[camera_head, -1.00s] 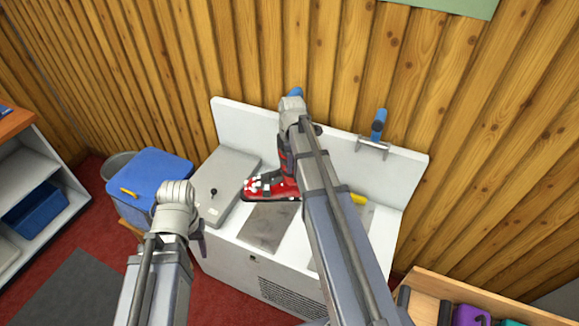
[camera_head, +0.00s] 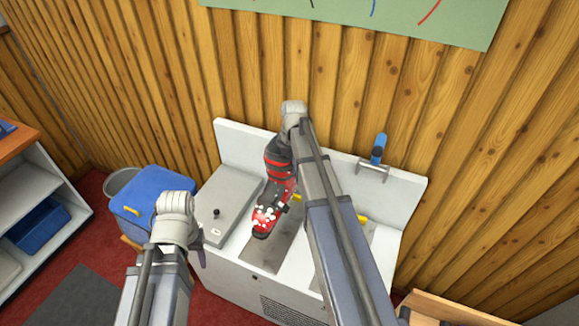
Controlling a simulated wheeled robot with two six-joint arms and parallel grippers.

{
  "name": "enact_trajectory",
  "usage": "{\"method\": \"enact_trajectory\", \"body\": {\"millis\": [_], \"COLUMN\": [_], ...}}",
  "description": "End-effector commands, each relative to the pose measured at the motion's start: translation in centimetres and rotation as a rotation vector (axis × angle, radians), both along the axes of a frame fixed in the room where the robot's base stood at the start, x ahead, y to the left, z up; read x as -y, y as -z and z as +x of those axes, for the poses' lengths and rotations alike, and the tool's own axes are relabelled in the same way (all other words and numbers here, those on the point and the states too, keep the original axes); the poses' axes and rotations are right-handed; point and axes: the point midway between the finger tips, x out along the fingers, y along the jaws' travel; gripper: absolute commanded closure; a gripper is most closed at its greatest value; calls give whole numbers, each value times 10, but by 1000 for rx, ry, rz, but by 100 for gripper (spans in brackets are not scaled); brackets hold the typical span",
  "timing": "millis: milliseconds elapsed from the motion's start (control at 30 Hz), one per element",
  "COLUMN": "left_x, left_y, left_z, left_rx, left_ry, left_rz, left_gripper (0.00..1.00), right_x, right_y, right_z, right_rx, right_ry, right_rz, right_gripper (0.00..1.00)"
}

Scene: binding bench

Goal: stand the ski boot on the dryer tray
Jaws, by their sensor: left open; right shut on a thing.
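The ski boot (camera_head: 279,178) is red and black with white snowy specks on its toe and front. Its shaft is up at the back, and its toe points down toward me, over the front part of a grey tray plate (camera_head: 262,254) in the white bench top. I cannot tell whether the sole touches the plate. My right gripper (camera_head: 292,132) is shut on the upper shaft; its fingers are mostly hidden by my wrist and the boot. My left gripper (camera_head: 201,246) is open and empty in front of the bench's left side, its jaws mostly hidden.
A grey lid (camera_head: 226,200) with a black knob covers the bench's left part. A blue-handled fitting (camera_head: 378,150) stands at the bench's back right. A yellow piece (camera_head: 362,219) shows beside my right arm. A blue box (camera_head: 152,202) stands left of the bench.

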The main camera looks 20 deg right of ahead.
Motion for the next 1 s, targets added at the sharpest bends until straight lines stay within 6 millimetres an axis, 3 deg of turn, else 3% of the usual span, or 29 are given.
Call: {"method": "enact_trajectory", "body": {"millis": [467, 1000], "left_x": [0, 0], "left_y": [9, 49], "left_z": [0, 0], "left_rx": [0, 0], "left_ry": [2, 7], "left_rz": [0, 1], "left_gripper": [50, 50], "right_x": [0, 0], "right_y": [9, 49], "right_z": [0, 0], "right_rx": [1, 1], "right_ry": [-4, -3], "right_rz": [1, 1], "right_gripper": [100, 100]}}
